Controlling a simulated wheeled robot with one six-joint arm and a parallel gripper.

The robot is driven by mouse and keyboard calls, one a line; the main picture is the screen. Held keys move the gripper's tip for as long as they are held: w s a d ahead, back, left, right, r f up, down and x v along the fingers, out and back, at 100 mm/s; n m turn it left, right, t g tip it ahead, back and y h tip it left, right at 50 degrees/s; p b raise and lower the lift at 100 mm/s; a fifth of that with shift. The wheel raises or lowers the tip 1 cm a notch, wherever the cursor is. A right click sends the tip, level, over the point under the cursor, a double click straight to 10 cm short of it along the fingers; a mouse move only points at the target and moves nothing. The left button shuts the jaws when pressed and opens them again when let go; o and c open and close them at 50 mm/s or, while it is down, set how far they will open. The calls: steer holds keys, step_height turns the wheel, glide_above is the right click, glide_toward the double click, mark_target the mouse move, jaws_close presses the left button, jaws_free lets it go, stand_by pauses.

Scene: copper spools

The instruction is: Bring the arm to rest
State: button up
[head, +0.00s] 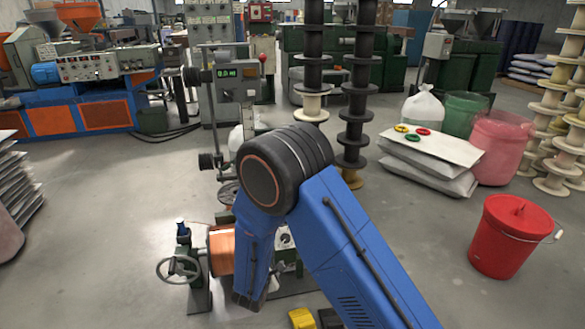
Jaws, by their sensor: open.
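My blue arm rises from the lower right to a black joint in the middle of the head view and folds down again to the left. A copper spool (221,252) sits on a green stand with a handwheel (178,270), just left of my arm. My arm hides part of the stand and whatever lies directly behind it.
A red lidded bucket (508,240) stands on the right. Sacks (440,160) and tall stacks of spools (355,110) stand behind. An orange-and-blue machine (80,105) is at the back left. The grey floor at left and right of my arm is mostly clear.

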steer(key=d+r+m+g+h, duration=0.3)
steer(key=d+r+m+h, duration=0.3)
steer(key=d+r, duration=1.05)
steer(key=s+d+r+m+g, duration=0.2)
steer(key=s+d+r+m, duration=0.15)
steer(key=d, duration=0.45)
steer(key=s+d+r+m+g, duration=0.2)
steer(key=s+d+r+m, duration=0.15)
steer(key=d, duration=0.55)
steer(key=s+d+r+m+g+y, duration=0.2)
steer(key=s+d+r+m, duration=0.15)
steer(key=s, duration=0.45)
steer(key=s+d+r+m+g+y, duration=0.1)
steer(key=s+d+r+m, duration=0.15)
steer(key=s+d, duration=0.4)
steer(key=s+a+r+m+t+y, duration=0.1)
steer(key=s+a+r+y, duration=0.1)
steer(key=s, duration=0.5)
steer(key=s+a+r+m+y, duration=0.2)
steer(key=s+y, duration=0.1)
steer(key=s, duration=0.4)
steer(key=shift+t+y, duration=0.3)
steer(key=shift+t, duration=0.1)
